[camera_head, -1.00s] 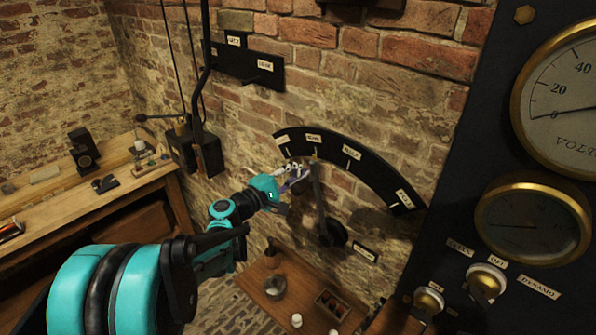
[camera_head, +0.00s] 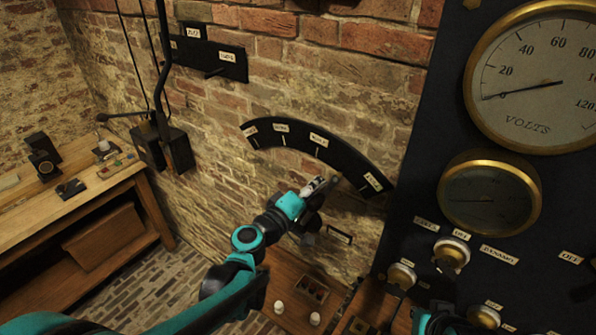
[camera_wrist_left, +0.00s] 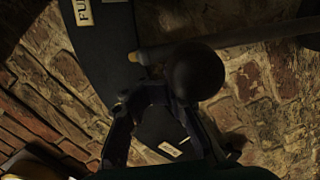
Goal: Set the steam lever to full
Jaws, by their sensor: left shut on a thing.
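The steam lever's dark quadrant plate (camera_head: 290,133) is on the brick wall, with several labels; the FULL label (camera_head: 373,182) is at its lower right end. My left gripper (camera_head: 328,187) is at the lever, just inside the arc near the FULL end, and hides most of the lever in the head view. In the left wrist view the lever rod (camera_wrist_left: 255,32) runs in from the right, with a round dark knob (camera_wrist_left: 196,72) at my left gripper's fingers (camera_wrist_left: 160,105). Its brassy tip (camera_wrist_left: 138,56) lies at the plate's inner edge, near the FULL label (camera_wrist_left: 83,12).
A black panel with a volts gauge (camera_head: 535,75), a lower gauge (camera_head: 490,195) and several knobs stands close on the right. A wooden bench (camera_head: 75,205) is at left. A low wooden table (camera_head: 283,268) is below the lever.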

